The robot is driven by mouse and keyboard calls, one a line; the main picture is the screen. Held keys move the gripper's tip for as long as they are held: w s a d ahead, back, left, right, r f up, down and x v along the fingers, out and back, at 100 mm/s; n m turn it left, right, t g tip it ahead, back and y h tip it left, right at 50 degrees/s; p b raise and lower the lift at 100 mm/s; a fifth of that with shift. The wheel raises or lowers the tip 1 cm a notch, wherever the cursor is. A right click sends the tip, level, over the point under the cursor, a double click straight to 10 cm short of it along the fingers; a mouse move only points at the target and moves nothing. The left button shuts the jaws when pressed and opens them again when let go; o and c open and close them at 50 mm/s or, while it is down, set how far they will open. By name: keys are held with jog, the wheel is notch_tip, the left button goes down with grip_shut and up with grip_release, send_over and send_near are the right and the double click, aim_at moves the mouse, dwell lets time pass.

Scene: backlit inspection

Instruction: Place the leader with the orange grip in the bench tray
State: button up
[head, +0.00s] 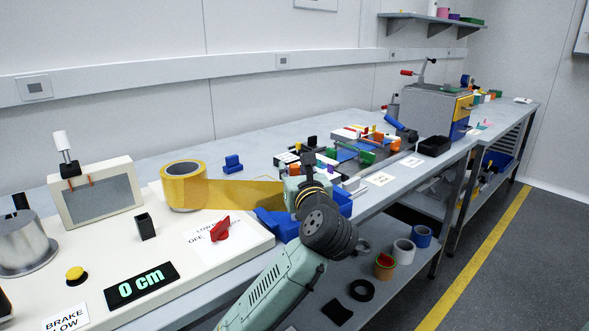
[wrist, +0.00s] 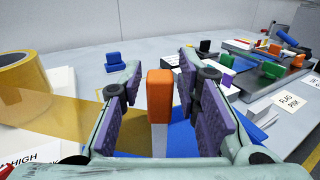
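An orange grip (wrist: 159,96) stands upright in the wrist view, between the two purple-padded fingers of my gripper (wrist: 160,105). Narrow gaps show on both sides of it, so the fingers look open around it and not closed on it. A pale stem (wrist: 158,132) shows below the grip. A yellow see-through strip (head: 235,193) runs from the tape roll (head: 183,187) towards my gripper (head: 308,172), and its far end is hidden. A blue tray-like piece (head: 343,203) lies partly behind my gripper; I cannot tell whether it is the bench tray.
A blue block (head: 233,163) stands on the bench behind the strip. A white panel with a red knob (head: 220,229) lies at left. Coloured parts and a black tray (head: 435,146) are further right along the bench. White cards (head: 380,179) lie near its front edge.

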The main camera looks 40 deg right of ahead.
jog(key=shift+o, duration=0.4)
jog(key=shift+r, duration=0.25)
jog(key=b+v, duration=0.2)
jog(key=v, duration=1)
